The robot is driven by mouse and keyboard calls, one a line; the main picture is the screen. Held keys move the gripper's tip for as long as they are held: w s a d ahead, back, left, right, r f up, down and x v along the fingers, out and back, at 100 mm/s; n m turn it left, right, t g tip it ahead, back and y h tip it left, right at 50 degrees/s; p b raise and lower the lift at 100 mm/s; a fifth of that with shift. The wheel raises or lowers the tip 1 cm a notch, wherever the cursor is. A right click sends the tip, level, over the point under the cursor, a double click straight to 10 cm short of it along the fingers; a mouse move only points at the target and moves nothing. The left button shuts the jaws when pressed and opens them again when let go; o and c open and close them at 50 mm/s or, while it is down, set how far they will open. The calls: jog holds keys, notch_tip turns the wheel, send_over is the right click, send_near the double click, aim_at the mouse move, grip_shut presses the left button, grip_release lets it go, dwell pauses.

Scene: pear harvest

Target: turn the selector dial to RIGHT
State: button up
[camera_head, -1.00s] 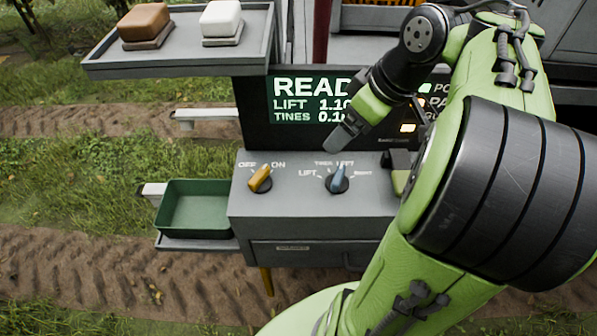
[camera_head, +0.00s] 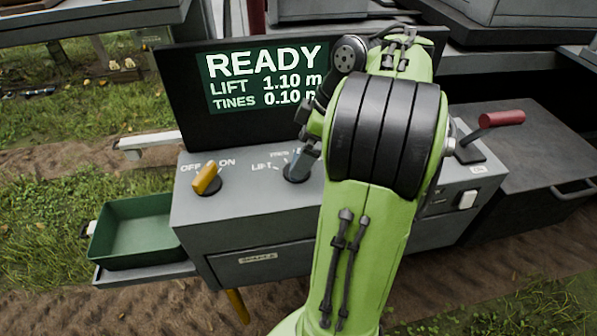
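The selector dial (camera_head: 290,175) sits on the top of the grey control box (camera_head: 230,228), with only part of its dark round base showing. LIFT and part of a second label show beside it; the right-hand part of the scale is hidden behind my arm. My gripper (camera_head: 304,163) points down at the dial, its grey tip overlapping the dial. Where the knob points, and whether the fingers touch it, cannot be told. The finger opening is not visible.
A yellow OFF/ON knob (camera_head: 207,178) is left of the dial. A screen (camera_head: 265,78) behind reads READY, LIFT 1.10 m, TINES 0.10. A green tray (camera_head: 135,232) is at left. A red-handled lever (camera_head: 500,119) and white switch (camera_head: 467,200) are at right.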

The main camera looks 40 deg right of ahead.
aim_at(287, 169)
jog(key=b+x, duration=0.1)
jog(key=x, duration=0.2)
jog(key=shift+f, duration=0.15)
jog(key=shift+c, duration=0.2)
jog(key=c, duration=1)
jog(key=shift+m, duration=0.3)
jog(key=m+h+b, duration=0.1)
jog(key=m, duration=0.2)
jog(key=shift+a+t+h+b, duration=0.1)
jog(key=shift+t+h+b, duration=0.2)
jog(key=shift+b, duration=0.1)
jog(key=shift+m+h+b, duration=0.65)
jog(key=shift+m+h, duration=0.05)
jog(key=shift+m, duration=1.4)
